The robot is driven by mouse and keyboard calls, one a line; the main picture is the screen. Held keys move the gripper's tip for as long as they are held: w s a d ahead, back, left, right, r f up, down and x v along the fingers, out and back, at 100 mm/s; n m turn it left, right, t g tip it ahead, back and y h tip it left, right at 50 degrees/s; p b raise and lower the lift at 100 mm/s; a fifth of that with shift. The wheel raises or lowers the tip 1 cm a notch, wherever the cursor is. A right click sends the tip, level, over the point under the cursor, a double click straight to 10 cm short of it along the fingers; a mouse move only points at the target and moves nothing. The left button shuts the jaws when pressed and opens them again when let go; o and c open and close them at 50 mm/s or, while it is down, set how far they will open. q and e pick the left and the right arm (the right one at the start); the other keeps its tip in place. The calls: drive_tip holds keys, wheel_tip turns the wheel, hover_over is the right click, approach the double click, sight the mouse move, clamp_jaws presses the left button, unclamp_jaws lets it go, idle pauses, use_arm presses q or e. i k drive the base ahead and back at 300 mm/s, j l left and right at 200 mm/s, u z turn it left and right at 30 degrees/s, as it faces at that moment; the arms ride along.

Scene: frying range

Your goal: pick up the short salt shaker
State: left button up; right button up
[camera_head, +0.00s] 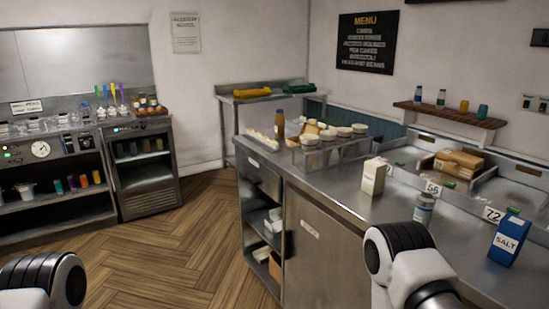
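A short round shaker (424,209) with a greyish top and a pale, blue-marked label stands upright on the steel counter (335,183). Its label is too small to read, so I cannot confirm that it holds salt. A taller blue box (509,241) marked SALT stands to its right, near the counter's right end. A link of my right arm is just in front of the shaker at the bottom of the head view, close to its lower edge in the picture. A link of my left arm shows at the bottom left. Neither gripper is in view.
A white carton (373,177) stands left of the shaker. Number cards, marked 66 or similar (433,188) and 72 (492,214), are nearby. A rack of tubs (330,150) is farther left. Brown boxes (459,162) lie behind. Wooden floor (170,255) is clear at left.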

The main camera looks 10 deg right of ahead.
sight(423, 214)
drive_tip(key=z, duration=1.25)
